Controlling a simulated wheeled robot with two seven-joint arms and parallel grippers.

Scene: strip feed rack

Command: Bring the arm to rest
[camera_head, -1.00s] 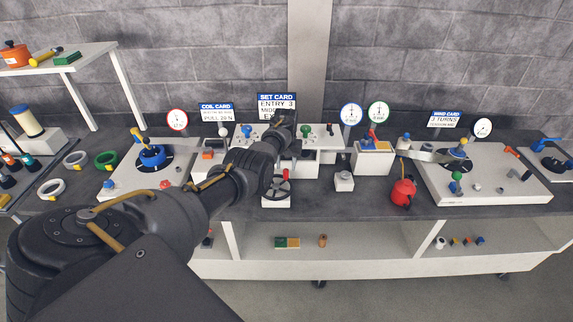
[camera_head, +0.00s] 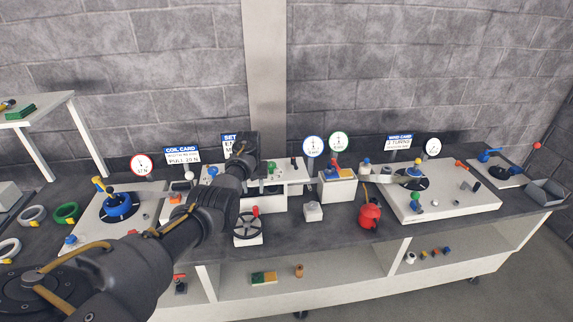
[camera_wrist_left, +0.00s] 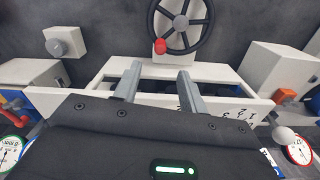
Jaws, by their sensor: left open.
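My left arm comes in from the left in the head view and reaches over the bench, its dark wrist end (camera_head: 240,155) in front of the set card (camera_head: 229,139). Its fingers are hidden there. In the left wrist view my left gripper (camera_wrist_left: 160,74) is open, two grey fingers apart with nothing between them. The fingers overlap a white station block (camera_wrist_left: 215,73) in the picture; I cannot tell whether they touch it. A black handwheel with a red knob (camera_wrist_left: 181,22) stands beyond the fingertips; it also shows in the head view (camera_head: 248,230). My right gripper is not in view.
A blue reel (camera_head: 118,205) is at left. Gauges and cards line the back. Bare dark bench shows around the can.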

